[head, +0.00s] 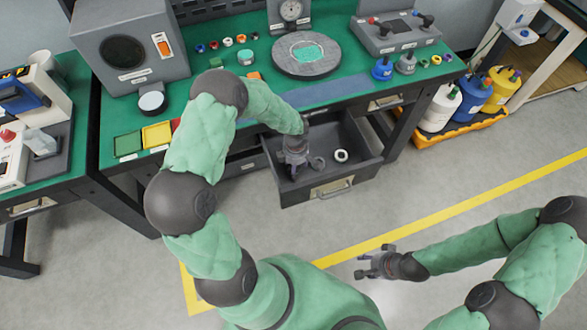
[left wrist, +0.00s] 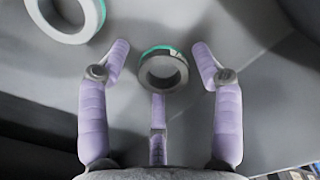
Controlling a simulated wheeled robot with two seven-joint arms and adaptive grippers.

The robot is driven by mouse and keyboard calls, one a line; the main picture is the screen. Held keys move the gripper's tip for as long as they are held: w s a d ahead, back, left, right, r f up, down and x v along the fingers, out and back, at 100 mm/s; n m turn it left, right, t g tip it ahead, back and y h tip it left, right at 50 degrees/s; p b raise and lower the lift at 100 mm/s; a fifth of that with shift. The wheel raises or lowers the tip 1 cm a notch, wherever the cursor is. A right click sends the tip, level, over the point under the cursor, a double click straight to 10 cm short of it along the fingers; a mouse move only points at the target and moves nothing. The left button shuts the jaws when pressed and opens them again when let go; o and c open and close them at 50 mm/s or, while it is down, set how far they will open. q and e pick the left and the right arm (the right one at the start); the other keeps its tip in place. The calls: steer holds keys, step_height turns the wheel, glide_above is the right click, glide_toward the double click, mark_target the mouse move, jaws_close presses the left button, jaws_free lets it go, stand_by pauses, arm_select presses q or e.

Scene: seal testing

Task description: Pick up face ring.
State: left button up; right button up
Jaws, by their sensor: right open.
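Two rings lie in the open drawer (head: 345,188). One is a dark grey ring (head: 317,163) and the other a white ring (head: 341,155); I cannot tell which is the face ring. In the left wrist view the grey ring (left wrist: 180,72) has a green edge and sits between the spread fingertips, with no clear contact. The white ring (left wrist: 83,32) is at the upper left there, partly cut off. My left gripper (head: 293,170) is open and empty, reaching down into the drawer left of the rings. My right gripper (head: 375,265) is open and empty over the floor.
The drawer walls surround my left gripper. The green bench top (head: 262,98) above holds a round grey plate (head: 306,57), a grey box (head: 130,50) and small coloured parts. Bottles stand in an orange tray (head: 458,128) at the right. The floor in front is clear.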

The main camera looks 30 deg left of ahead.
arm_select(q)
steer(key=c, duration=0.6)
steer(key=shift+c, duration=0.2)
